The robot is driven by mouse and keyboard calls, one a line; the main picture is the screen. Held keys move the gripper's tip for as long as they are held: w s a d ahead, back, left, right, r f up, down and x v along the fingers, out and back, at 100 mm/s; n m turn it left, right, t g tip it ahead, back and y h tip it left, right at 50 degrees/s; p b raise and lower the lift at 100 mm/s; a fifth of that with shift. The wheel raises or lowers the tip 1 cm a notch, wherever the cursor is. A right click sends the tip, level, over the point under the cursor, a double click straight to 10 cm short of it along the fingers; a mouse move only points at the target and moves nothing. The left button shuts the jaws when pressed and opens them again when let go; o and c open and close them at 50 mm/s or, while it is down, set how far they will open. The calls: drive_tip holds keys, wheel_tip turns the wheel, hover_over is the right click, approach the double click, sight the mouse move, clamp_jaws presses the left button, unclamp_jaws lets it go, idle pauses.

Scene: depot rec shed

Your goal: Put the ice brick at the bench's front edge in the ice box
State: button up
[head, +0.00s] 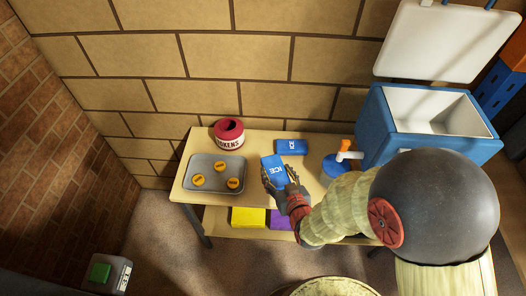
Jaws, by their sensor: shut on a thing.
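My gripper (287,187) is shut on a blue ice brick (274,170) with white "ICE" lettering, near the bench's front edge. The brick is tilted in the fingers; I cannot tell whether it still touches the bench (256,148). A second blue ice brick (291,147) lies flat farther back on the bench. The ice box (374,130) is blue with a white inside and stands at the right. Its white lid (445,40) is raised, and its inside (432,110) looks empty where I can see it.
A grey tray (199,162) with orange discs and a red "TOKENS" tub (229,134) stand on the bench's left. A blue thing with an orange and white top (345,152) stands between the bricks and the ice box. Yellow (248,217) and purple (280,220) things sit on the lower shelf.

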sight(266, 159)
drive_tip(key=b+x, duration=0.1)
drive_tip(key=x, duration=0.2)
drive_tip(key=b+x, duration=0.1)
drive_tip(key=x, duration=0.2)
drive_tip(key=a+b+x, duration=0.1)
drive_tip(key=x, duration=0.2)
drive_tip(key=shift+w+a, duration=0.1)
drive_tip(key=shift+w, duration=0.15)
drive_tip(key=w+f, duration=0.1)
drive_tip(key=w+a+f+b, duration=0.1)
drive_tip(key=w+f, duration=0.1)
drive_tip(key=w+f+b, duration=0.1)
drive_tip(key=f, duration=0.1)
drive_tip(key=shift+w+a+f, duration=0.15)
drive_tip(key=shift+w+a, duration=0.15)
drive_tip(key=shift+w, duration=0.05)
drive_tip(key=shift+w+f+b, duration=0.15)
drive_tip(key=shift+f+b, duration=0.05)
drive_tip(key=shift+b, duration=0.1)
drive_tip(key=shift+a+f+b, duration=0.1)
drive_tip(key=shift+f+b, duration=0.7)
drive_tip(key=shift+f, duration=0.75)
drive_tip(key=shift+f, duration=0.1)
drive_tip(key=o, duration=1)
drive_tip(key=shift+f, duration=0.1)
drive_tip(key=shift+o, duration=0.8)
